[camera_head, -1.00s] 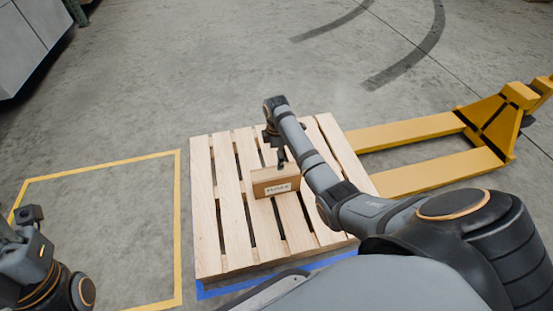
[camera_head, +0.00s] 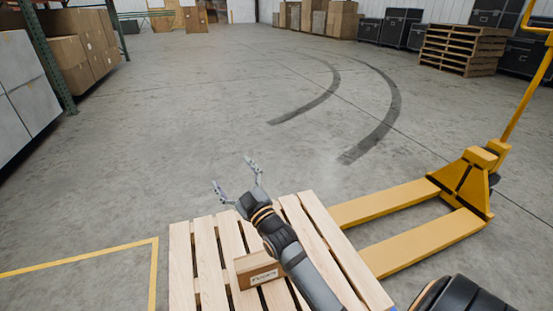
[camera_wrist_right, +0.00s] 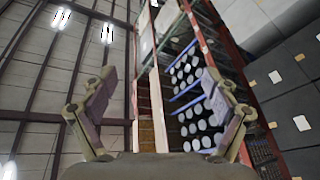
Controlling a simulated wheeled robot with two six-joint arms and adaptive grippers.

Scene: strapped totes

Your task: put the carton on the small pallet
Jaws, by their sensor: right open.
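The carton (camera_head: 259,270), a small brown box with a white label, rests on the slats of the small wooden pallet (camera_head: 207,250) in the head view. My right arm passes over the pallet and hides part of the carton's right side. My right gripper (camera_head: 236,177) is raised beyond the carton, apart from it, with its fingers spread and empty. In the right wrist view the open fingers (camera_wrist_right: 160,100) have nothing between them and face the ceiling and tall racks. My left gripper is not in view now.
A yellow pallet jack (camera_head: 460,190) stands right of the pallet with its forks toward it. Yellow floor tape (camera_head: 153,270) lies to the left. Stacked pallets (camera_head: 462,50) and dark cases (camera_head: 400,28) stand far right. Shelved cartons (camera_head: 80,50) are at the left. The floor ahead is clear.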

